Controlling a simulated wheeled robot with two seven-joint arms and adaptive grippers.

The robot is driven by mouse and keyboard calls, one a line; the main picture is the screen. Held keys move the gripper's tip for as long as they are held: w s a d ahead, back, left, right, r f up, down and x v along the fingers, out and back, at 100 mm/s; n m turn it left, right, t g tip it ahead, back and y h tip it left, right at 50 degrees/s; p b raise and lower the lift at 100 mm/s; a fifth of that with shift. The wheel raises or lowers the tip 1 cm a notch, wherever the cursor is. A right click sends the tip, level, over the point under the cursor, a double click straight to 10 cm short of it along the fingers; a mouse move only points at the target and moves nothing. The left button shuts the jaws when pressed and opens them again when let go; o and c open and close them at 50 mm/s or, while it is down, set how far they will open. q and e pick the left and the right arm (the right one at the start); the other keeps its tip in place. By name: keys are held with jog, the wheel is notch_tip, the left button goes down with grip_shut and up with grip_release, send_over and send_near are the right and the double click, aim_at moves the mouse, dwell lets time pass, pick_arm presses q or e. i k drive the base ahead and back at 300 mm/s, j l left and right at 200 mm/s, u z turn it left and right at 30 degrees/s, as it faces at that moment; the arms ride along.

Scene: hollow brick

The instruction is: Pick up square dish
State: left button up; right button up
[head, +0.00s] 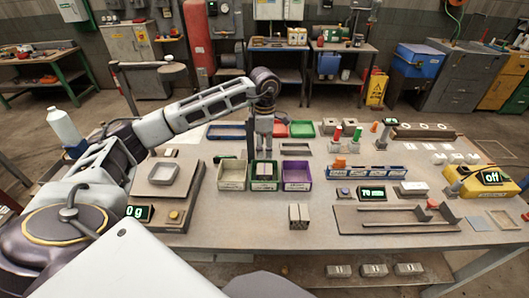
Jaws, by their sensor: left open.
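A light grey square dish (164,173) sits on the flat plate of the scale (148,190) at the left of the table; the scale's display reads 0 g. My left gripper (263,152) points down above the green bin (264,185) in the middle of the table, well to the right of the dish. It is open, though its fingers look small here. A small brick lies in the green bin, below the gripper. My right gripper is out of view.
A white bin (232,186) and a purple bin (297,187) flank the green one. A hollow brick (299,216) stands in front of them. A white bottle (64,127) stands at the left. A long metal tray (395,226) and a yellow device (481,181) occupy the right.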

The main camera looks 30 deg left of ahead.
aim_at(162, 173)
jog(key=u, duration=2.1)
